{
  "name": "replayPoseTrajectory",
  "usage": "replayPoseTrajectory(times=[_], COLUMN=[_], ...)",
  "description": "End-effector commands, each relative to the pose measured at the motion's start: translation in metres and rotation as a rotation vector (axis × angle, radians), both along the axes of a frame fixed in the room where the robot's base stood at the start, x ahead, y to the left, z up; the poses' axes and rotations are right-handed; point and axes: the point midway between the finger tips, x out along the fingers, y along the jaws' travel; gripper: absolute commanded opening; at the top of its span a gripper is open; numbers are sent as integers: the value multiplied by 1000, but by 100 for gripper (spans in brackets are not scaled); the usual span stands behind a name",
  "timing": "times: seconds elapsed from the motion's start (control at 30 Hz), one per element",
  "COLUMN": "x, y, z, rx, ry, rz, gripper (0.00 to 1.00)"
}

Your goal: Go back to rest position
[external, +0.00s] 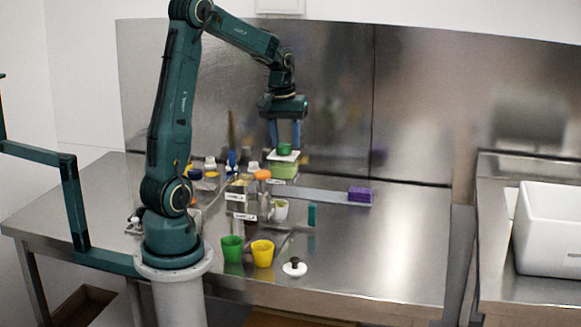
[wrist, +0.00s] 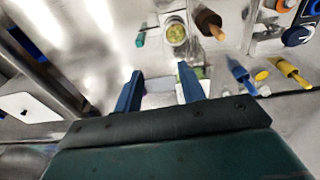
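My gripper (external: 284,146) hangs pointing down over the back middle of the steel table (external: 390,240). Its two blue fingers are apart. A small green item (external: 285,149) shows between and just below the fingertips, above a light green box (external: 285,171) with a pale top; I cannot tell whether the fingers touch it. In the wrist view my gripper (wrist: 158,72) also has its fingers spread, with a pale surface partly hidden behind them and no clearly gripped object.
A green cup (external: 232,249), a yellow cup (external: 262,253) and a white lid (external: 294,267) stand near the front edge. Bottles and small containers crowd the table left of my gripper. A purple block (external: 360,195) lies right. A white bin (external: 550,232) stands on another counter.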

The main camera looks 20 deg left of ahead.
Motion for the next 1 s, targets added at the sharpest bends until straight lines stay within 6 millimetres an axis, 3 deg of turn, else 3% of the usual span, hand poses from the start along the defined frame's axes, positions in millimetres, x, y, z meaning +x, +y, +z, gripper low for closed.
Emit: replayPoseTrajectory(times=[0.2, 0.5, 1.0], x=[-28, -73, -157], y=[36, 78, 127], z=[34, 64, 80], rx=[-13, -16, 13], ry=[-69, -162, -318], rz=[4, 6, 12], gripper=[40, 40, 40])
